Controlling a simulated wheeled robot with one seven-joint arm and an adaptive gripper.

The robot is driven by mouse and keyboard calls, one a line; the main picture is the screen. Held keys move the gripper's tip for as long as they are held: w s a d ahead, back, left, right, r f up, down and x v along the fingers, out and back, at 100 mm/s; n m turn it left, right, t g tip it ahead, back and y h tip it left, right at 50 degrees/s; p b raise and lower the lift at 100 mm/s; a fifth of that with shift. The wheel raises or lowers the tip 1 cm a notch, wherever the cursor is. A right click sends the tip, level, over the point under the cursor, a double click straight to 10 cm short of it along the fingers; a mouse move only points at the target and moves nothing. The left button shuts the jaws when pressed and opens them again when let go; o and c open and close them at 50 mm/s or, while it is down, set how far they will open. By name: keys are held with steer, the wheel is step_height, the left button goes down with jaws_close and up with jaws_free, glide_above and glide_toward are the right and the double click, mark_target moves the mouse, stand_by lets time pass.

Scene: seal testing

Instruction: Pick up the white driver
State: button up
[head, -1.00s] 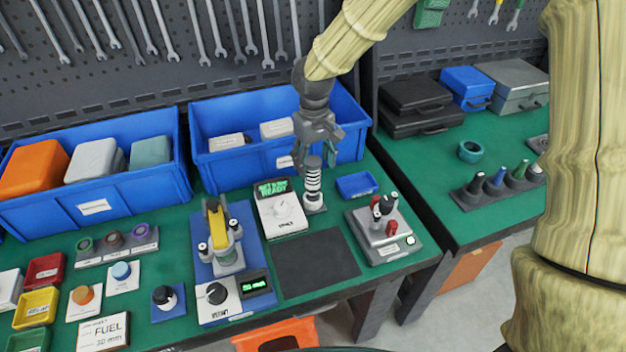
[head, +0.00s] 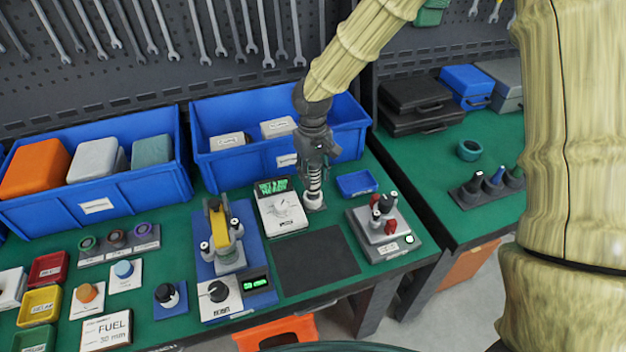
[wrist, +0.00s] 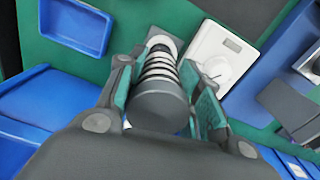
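The white driver (head: 314,182) stands upright on a small grey base (head: 314,205), with white and black bands and a dark grey cap. It also shows in the wrist view (wrist: 161,75), with its dark cap nearest the camera. My gripper (head: 314,160) is over its top, pointing down. In the wrist view my gripper (wrist: 162,98) has one teal-padded finger on each side of the driver. The fingers are apart, and I see no clear squeeze on the driver. The dial unit (head: 280,211) with a lit display stands just left of the driver.
A blue bin (head: 220,165) with boxes stands right behind. A small empty blue tray (head: 357,184) is to the right, and a grey fixture (head: 384,238) with red and black knobs is at front right. A dark mat (head: 316,258) in front is clear.

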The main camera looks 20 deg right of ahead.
mark_target(313, 160)
steer(key=shift+c, duration=0.5)
steer(key=shift+r, duration=0.1)
steer(key=shift+w+r+b, duration=0.1)
steer(key=shift+r+b, duration=0.2)
steer(key=shift+r, duration=0.5)
step_height(313, 160, up, 2)
steer(key=shift+b, duration=0.3)
steer(key=s+a+r+b, duration=0.1)
steer(key=s+a+b, duration=0.2)
steer(key=s, duration=1.2)
steer(key=a, duration=0.3)
steer(key=shift+r, duration=0.15)
